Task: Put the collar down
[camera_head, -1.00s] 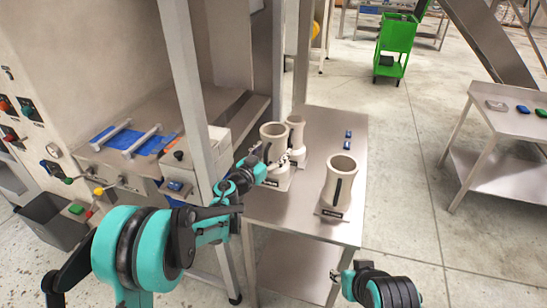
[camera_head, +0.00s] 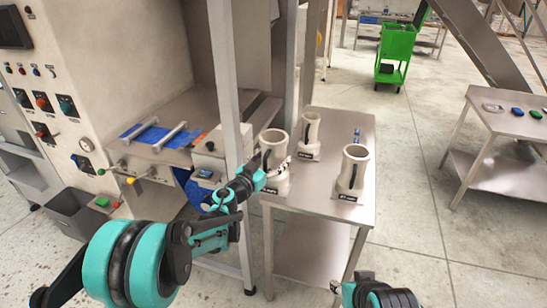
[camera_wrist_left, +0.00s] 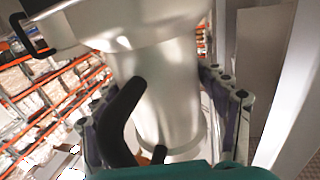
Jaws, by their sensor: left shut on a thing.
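A cream collar (camera_head: 273,146) with a flared rim and a dark strip stands upright at the left front of the steel table (camera_head: 318,196). My left gripper (camera_head: 266,174) is shut on its side. In the left wrist view the collar (camera_wrist_left: 158,85) fills the middle, between the fingers, looking like shiny metal. A label plate shows under it; I cannot tell whether the collar touches it. Two similar collars stand on labelled plates, one behind (camera_head: 311,132) and one to the right (camera_head: 353,170). My right gripper (camera_head: 337,288) shows only partly at the bottom edge; its jaws are unclear.
A grey upright post (camera_head: 229,100) stands just left of the table, close to my left arm. The machine with a blue-strip shelf (camera_head: 155,136) is further left. Small blue items (camera_head: 357,135) lie at the table's back. A second table (camera_head: 490,120) and a green cart (camera_head: 395,48) stand right.

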